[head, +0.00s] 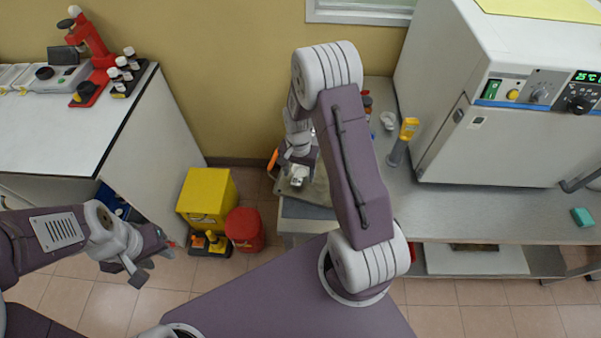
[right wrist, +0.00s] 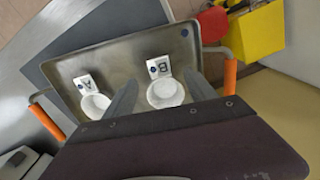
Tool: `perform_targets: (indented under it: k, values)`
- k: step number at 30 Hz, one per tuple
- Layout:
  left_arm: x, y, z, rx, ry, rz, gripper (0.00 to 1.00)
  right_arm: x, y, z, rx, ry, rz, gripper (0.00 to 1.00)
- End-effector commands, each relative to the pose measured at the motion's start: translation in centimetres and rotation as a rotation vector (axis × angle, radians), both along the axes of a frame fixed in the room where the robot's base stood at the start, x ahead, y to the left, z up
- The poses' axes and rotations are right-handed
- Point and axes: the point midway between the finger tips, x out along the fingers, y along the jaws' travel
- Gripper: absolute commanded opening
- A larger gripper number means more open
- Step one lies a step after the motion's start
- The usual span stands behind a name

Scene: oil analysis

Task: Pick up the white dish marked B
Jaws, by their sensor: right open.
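The white dish marked B (right wrist: 165,93) lies on a metal tray (right wrist: 120,63) in the right wrist view, its lettered tab toward the far side. My right gripper (right wrist: 160,77) is open, with one finger on each side of dish B in that view; I cannot tell its height above the dish. A second white dish, marked A (right wrist: 95,104), lies to the left, outside the left finger. In the head view, my right arm hides most of the tray (head: 320,191), and a white dish (head: 298,180) shows below the gripper. My left gripper (head: 153,264) is open and empty above the floor.
The tray has orange handles (right wrist: 229,73) and lies partly over a dark mat (right wrist: 100,33). A yellow bin (head: 207,197) and red bin (head: 245,228) stand on the floor left of the bench. A grey oven (head: 500,130) stands at right.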

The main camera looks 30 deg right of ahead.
Motion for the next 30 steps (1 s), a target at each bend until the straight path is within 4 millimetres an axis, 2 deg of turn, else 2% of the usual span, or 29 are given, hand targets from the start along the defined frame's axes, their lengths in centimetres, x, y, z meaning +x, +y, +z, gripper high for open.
perform_targets:
  k: [3, 10, 11, 17, 25, 30]
  values:
    - [0.0, 0.0, 0.1, 0.000, 0.000, 0.000, 0.35, 0.0, 0.0, -1.4, 0.000, 0.000, 0.001, 0.65]
    - [0.0, 0.0, 0.0, 0.000, 0.000, 0.000, 0.35, 0.1, 0.0, -1.6, -0.001, -0.004, 0.001, 0.65]
    - [0.0, 0.0, 0.0, 0.000, 0.000, 0.000, 0.35, 0.1, 0.0, -1.6, -0.001, -0.004, 0.001, 0.59]
    - [0.0, 0.0, 0.0, 0.000, 0.000, 0.000, 0.35, 0.1, 0.0, -1.6, 0.000, -0.003, 0.001, 0.04]
    - [0.0, 0.0, 0.0, 0.000, 0.000, 0.000, 0.35, 0.1, 0.0, -1.4, -0.001, -0.004, 0.001, 0.03]
    - [0.0, 0.0, -0.1, 0.000, 0.000, 0.000, 0.35, 0.2, 0.0, 0.2, -0.001, -0.006, 0.001, 0.03]
